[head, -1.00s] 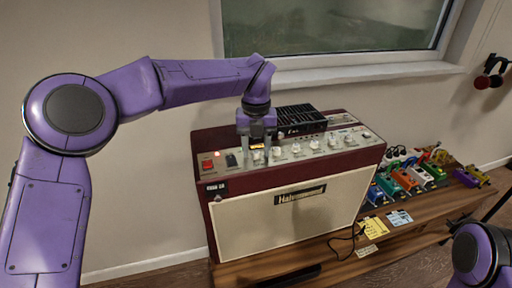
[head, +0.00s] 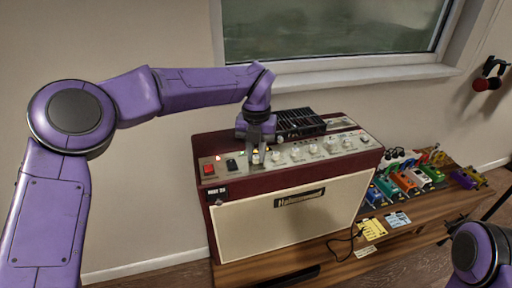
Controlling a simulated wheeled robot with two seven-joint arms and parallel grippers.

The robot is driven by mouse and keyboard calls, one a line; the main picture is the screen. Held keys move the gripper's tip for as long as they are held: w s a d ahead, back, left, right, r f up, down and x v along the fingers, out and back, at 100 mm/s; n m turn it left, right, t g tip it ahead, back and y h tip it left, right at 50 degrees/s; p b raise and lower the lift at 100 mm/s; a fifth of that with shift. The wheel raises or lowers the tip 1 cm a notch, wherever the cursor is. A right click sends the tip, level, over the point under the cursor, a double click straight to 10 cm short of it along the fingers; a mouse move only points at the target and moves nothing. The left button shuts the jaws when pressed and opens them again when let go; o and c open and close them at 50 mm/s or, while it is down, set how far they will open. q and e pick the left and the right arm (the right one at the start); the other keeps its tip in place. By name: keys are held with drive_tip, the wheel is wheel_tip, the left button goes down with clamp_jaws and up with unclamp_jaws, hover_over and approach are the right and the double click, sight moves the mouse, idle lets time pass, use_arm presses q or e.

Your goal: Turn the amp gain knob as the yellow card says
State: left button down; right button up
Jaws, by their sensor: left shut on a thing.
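The amp (head: 290,219) is a dark red box with a cream front and a light control panel on its sloping top. A row of pale knobs runs along the panel. My left gripper (head: 257,157) points down at the left end of this row, shut on a pale knob (head: 256,158), whose sides the fingers cover. Its label and pointer are too small to read. The yellow card (head: 372,229) lies on the wooden bench right of the amp; its writing is too small to read.
A red switch (head: 209,170) sits left of the knobs. A black ribbed box (head: 299,122) stands on the amp behind the panel. A blue-white card (head: 398,219) lies beside the yellow one. Several coloured pedals (head: 405,182) stand on the bench (head: 310,262) at right. A black cable (head: 346,241) lies by the amp.

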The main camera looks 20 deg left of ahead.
sight(256, 156)
use_arm(q)
drive_tip(key=m+p, duration=0.5)
drive_tip(key=shift+r, duration=0.3)
drive_tip(key=shift+f+m+p, duration=0.15)
drive_tip(key=shift+m+p, duration=0.85)
drive_tip(key=shift+m, duration=0.15)
drive_tip(key=shift+f+m+p, duration=0.1)
drive_tip(key=shift+m+p, duration=0.9)
drive_tip(key=shift+m, duration=0.15)
drive_tip(key=c, duration=1)
unclamp_jaws()
drive_tip(key=shift+w+r, duration=0.1)
drive_tip(key=shift+r, duration=0.3)
wheel_tip(256, 156, up, 10)
drive_tip(key=b, duration=0.2)
drive_tip(key=shift+f, duration=0.15)
